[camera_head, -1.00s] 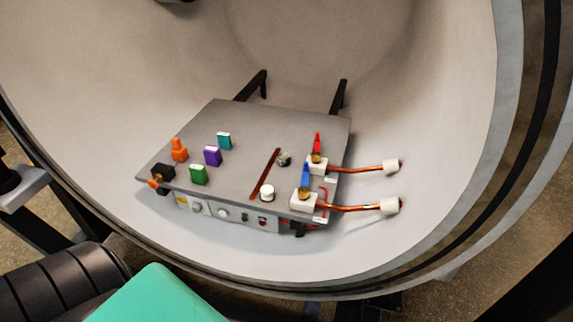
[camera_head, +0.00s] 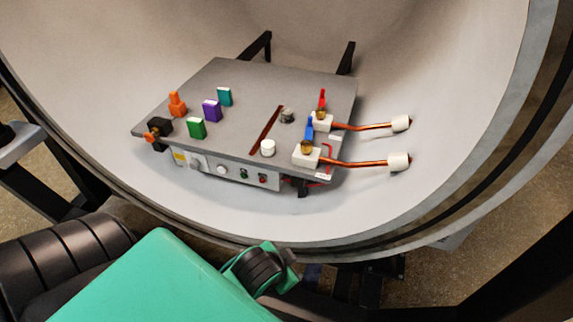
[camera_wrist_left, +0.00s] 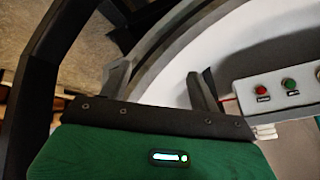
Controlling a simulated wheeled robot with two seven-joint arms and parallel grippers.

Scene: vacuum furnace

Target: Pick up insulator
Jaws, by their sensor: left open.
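A small white cylinder (camera_head: 268,148) stands upright on the grey plate (camera_head: 240,85), near its front edge and beside a dark red slot; it could be the insulator. White end pieces (camera_head: 401,123) (camera_head: 399,161) sit on two copper pipes at the right. I cannot tell for sure which white part is the insulator. In the left wrist view, my left gripper (camera_wrist_left: 162,85) is open, its two fingers apart with the pale chamber rim between them and nothing held. It is outside the plate's front. My right gripper is not in view.
The plate sits inside a round pale chamber whose rim (camera_head: 330,248) curves in front. Orange (camera_head: 177,104), green (camera_head: 197,128), purple (camera_head: 212,111) and teal (camera_head: 225,97) parts stand on its left. Red (camera_head: 322,100) and blue (camera_head: 308,130) handled valves stand on its right.

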